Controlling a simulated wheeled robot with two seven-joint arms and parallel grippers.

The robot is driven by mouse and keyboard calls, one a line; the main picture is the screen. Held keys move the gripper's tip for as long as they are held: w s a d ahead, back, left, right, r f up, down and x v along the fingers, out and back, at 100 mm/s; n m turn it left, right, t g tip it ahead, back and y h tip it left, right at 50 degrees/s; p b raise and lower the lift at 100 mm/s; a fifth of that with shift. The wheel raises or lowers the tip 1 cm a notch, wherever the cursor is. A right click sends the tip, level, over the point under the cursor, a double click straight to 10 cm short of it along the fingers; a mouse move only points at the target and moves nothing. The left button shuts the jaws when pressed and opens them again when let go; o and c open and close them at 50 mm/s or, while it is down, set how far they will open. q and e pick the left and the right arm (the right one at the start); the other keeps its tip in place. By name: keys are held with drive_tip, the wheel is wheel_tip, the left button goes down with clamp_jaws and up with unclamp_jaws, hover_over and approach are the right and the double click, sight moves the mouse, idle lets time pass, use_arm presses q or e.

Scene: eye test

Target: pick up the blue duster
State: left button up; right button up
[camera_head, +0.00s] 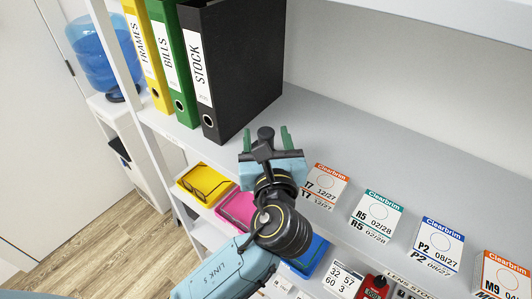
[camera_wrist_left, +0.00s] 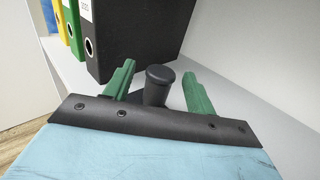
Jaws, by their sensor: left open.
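The blue duster (camera_head: 313,256) seems to be the flat blue piece on the lower level, below the shelf's front edge in the head view. My left arm partly covers it. My left gripper (camera_head: 266,140) is open, its green fingers apart, above the upper shelf near the black binder. It is up and to the left of the blue piece, not touching it. The fingers also show in the left wrist view (camera_wrist_left: 158,85), with a black round-topped post between them; I cannot tell whether it is part of my gripper. The wrist view does not show the duster. My right gripper is out of view.
Yellow (camera_head: 157,95), green (camera_head: 180,100) and black (camera_head: 245,70) binders stand at the upper shelf's left. Several Clearbrim boxes (camera_head: 378,208) line its right side. A yellow piece (camera_head: 205,178) with glasses on it and a pink piece (camera_head: 236,208) lie left of the blue one.

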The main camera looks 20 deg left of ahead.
use_arm(q)
drive_tip(key=shift+x, duration=0.75)
drive_tip(key=shift+s, duration=0.1)
clamp_jaws()
